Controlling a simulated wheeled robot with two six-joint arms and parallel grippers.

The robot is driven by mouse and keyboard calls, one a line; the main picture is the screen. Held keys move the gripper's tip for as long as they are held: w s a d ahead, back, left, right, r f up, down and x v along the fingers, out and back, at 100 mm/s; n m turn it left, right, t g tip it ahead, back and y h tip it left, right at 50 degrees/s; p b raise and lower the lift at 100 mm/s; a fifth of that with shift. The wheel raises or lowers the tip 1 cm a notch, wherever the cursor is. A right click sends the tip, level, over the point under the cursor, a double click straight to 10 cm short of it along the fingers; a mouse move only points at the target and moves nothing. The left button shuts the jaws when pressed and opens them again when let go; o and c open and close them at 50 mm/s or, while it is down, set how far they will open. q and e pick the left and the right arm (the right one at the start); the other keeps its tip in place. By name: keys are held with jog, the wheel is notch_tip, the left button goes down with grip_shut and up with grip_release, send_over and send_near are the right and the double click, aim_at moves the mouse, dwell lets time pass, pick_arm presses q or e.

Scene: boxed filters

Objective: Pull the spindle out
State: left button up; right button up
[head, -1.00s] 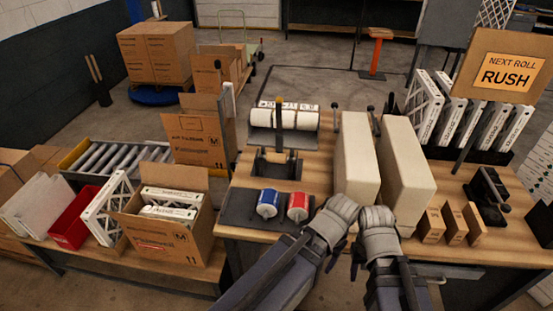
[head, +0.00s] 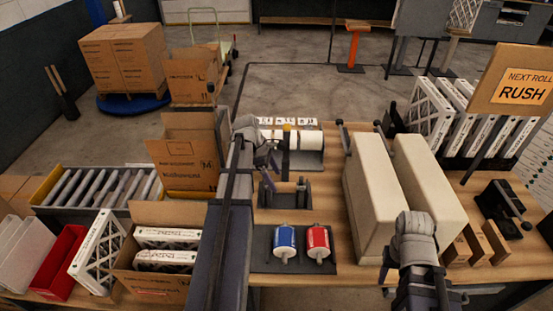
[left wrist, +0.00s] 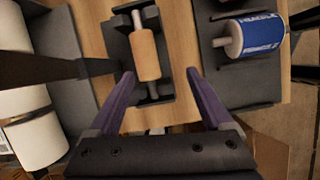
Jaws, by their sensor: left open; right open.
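A tan core (head: 285,187) on a pale metal rod rests in a dark cradle on the wooden bench. In the left wrist view the tan core (left wrist: 143,55) and its metal rod (left wrist: 139,18) lie in the cradle (left wrist: 122,50). I take this rod for the spindle. My left gripper (head: 268,158) is just behind the cradle. In the left wrist view its purple fingers (left wrist: 159,73) are spread above the core's near end, with nothing between them. My right gripper (head: 415,225) is at the front of the cream blocks; its fingers are hidden.
A dark post with a yellow tip (head: 287,128) stands behind the cradle, near white rolls (head: 309,140). A blue roll (head: 284,238) and a red roll (head: 318,242) lie on a dark mat in front. Tall cream blocks (head: 372,190) stand to the right.

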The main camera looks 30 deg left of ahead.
aim_at(277, 184)
pick_arm(q)
jog(key=a, duration=0.1)
jog(key=a+n, duration=0.1)
jog(key=w+a, duration=0.1)
jog(key=shift+r+n, duration=0.3)
jog(key=shift+d, duration=0.1)
jog(key=shift+d+f, duration=0.1)
jog(key=shift+f+b, duration=0.2)
jog(key=shift+b, duration=0.1)
jog(key=b+x, duration=0.6)
jog(key=x, duration=0.1)
jog(key=shift+w+f+b, duration=0.1)
jog(key=shift+b, duration=0.2)
jog(key=shift+d, duration=0.1)
jog(key=shift+c, duration=0.2)
grip_shut()
jog(key=shift+r, duration=0.3)
